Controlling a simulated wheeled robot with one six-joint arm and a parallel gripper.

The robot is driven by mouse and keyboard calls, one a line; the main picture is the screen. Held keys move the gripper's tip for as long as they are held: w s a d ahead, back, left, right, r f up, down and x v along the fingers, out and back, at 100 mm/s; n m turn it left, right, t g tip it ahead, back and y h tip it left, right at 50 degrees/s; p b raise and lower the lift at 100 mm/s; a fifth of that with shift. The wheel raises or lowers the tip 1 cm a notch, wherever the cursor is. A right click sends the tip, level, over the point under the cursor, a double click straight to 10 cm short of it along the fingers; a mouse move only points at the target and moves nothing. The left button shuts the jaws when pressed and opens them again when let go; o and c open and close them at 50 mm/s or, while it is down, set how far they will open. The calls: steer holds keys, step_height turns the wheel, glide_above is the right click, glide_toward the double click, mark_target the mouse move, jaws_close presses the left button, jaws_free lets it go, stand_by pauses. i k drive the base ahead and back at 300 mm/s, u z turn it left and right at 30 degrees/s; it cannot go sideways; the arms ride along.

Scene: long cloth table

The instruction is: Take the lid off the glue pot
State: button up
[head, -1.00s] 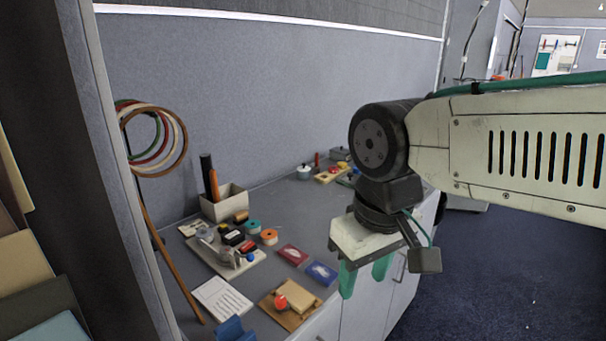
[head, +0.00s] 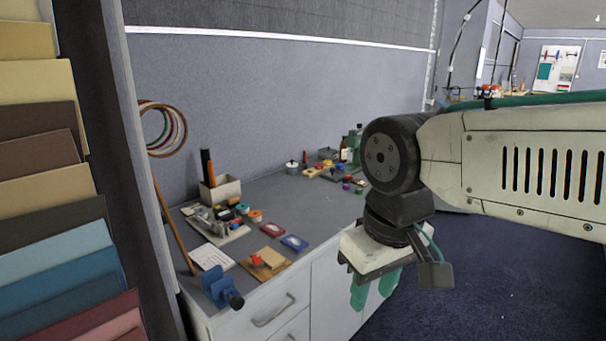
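A small round pot with a knobbed lid (head: 292,167) stands on the far part of the grey table, near the wall. It looks like the glue pot, but it is too small to be sure. The lid appears to sit on it. My gripper (head: 374,288) hangs in front of the table's drawer side, pointing down, well apart from the pot. Its two green fingers are spread, with nothing seen between them.
The grey table (head: 275,205) runs along a partition wall. A tray with small tools (head: 232,235), a blue clamp-like tool (head: 217,289), a bin with rolls (head: 221,190) and bottles (head: 352,150) stand on it. Dark blue floor (head: 480,290) is clear at right.

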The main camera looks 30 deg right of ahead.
mark_target(292, 164)
steer(key=u, duration=0.1)
steer(key=k, duration=0.4)
steer(key=z, duration=1.15)
steer(key=i, duration=0.65)
steer(key=z, duration=0.45)
steer(key=i, duration=1.35)
steer(key=u, duration=1.05)
steer(key=i, duration=0.4)
steer(key=u, duration=0.45)
